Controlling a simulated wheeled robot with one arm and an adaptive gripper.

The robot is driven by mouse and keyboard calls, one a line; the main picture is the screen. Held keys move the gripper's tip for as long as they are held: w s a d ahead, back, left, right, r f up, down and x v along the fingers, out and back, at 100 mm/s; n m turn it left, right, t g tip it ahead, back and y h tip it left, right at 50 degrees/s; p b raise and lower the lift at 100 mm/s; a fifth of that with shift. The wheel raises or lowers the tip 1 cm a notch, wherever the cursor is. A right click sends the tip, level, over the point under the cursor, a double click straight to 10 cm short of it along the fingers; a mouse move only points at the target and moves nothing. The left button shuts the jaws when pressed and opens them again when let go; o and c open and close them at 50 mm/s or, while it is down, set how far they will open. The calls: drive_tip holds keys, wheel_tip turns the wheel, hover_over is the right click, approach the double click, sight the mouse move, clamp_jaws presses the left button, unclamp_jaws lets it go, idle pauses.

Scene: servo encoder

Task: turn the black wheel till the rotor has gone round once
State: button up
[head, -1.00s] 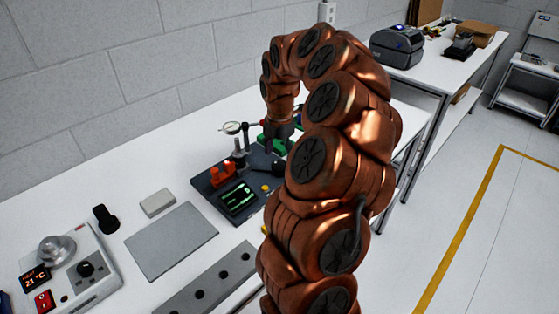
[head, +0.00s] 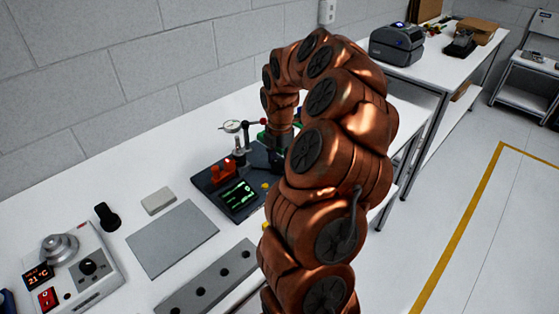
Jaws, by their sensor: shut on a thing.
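The dark test stand (head: 209,198) lies on the white bench left of my arm. It carries an orange-red block (head: 220,171), a dial gauge (head: 232,126) on a post and a small screen (head: 238,196) with green traces. My gripper (head: 277,152) points down over the back right part of the stand. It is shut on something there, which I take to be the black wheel. My arm and gripper hide the wheel and the rotor, so their turn angle cannot be read.
A grey plate (head: 172,238), a light block (head: 158,200), a black knob-like part (head: 107,216) and a control box (head: 75,275) reading 21 °C lie to the left. A holed strip (head: 208,280) lies in front. A printer (head: 397,45) stands on the far bench.

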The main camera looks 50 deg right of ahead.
drive_tip(key=shift+c, duration=1.1)
drive_tip(key=shift+f+b, duration=0.1)
drive_tip(key=shift+b, duration=0.25)
drive_tip(key=m+b, duration=0.3)
drive_tip(key=shift+f, duration=0.2)
drive_tip(key=m+b, duration=0.3)
drive_tip(key=shift+m, duration=0.3)
drive_tip(key=m+b, duration=0.3)
drive_tip(key=shift+m, duration=0.3)
drive_tip(key=m+b, duration=0.3)
drive_tip(key=m, duration=0.2)
drive_tip(key=shift+r+b, duration=0.1)
drive_tip(key=shift+b, duration=0.3)
drive_tip(key=m+b, duration=0.3)
drive_tip(key=m, duration=0.3)
drive_tip(key=shift+r, duration=0.15)
